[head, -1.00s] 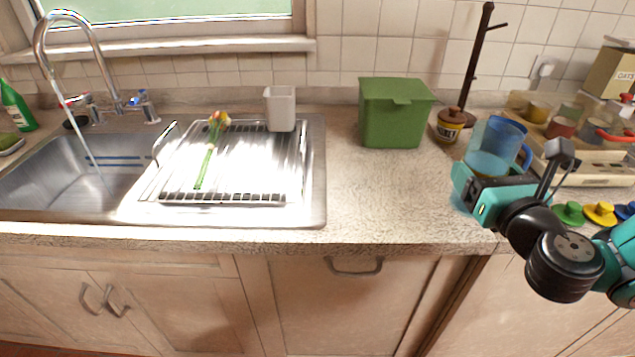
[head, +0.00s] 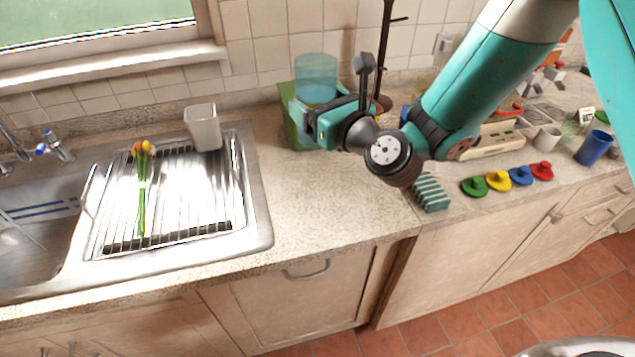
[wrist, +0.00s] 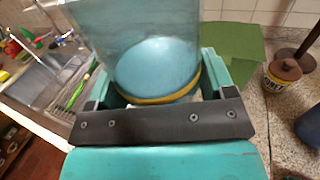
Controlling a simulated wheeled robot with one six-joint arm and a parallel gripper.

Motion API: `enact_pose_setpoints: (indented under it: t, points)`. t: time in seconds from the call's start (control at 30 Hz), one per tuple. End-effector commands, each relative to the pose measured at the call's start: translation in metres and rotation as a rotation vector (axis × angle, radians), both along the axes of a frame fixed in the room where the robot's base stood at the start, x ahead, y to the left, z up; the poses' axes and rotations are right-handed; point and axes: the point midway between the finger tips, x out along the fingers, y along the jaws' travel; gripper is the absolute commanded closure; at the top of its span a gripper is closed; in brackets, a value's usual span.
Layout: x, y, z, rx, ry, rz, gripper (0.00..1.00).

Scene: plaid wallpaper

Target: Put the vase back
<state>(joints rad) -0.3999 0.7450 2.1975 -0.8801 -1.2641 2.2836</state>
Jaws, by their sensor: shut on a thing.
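The clear blue vase (head: 316,72) is upright in my gripper (head: 312,112), held above the counter. In the head view it overlaps the green lidded box, which is partly hidden behind it and my gripper. In the wrist view the vase (wrist: 150,62) stands between the two jaws (wrist: 160,85), which are shut on it. It has bluish contents and a yellow band low down. Flowers with green stems and orange-yellow heads (head: 142,185) lie on the dish rack (head: 222,212), left of my gripper.
A whitish cup (head: 203,128) stands at the rack's back right corner. The green box (wrist: 232,50) and a brown-lidded jar (wrist: 283,75) are close to my gripper. Several coloured knobbed discs (head: 498,181) lie to the right. Counter in front (head: 310,195) is clear.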

Motion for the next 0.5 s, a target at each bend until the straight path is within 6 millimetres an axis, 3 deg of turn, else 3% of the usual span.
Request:
enact_pose_setpoints:
  t: [0.03, 0.17, 0.5]
  points:
    - [0.001, 0.0, 0.014, 0.002, -0.003, -0.001, 0.57]
    - [0.003, 0.0, 0.015, 0.003, -0.002, -0.004, 0.57]
    - [0.004, -0.002, -0.055, 0.003, 0.001, -0.006, 0.57]
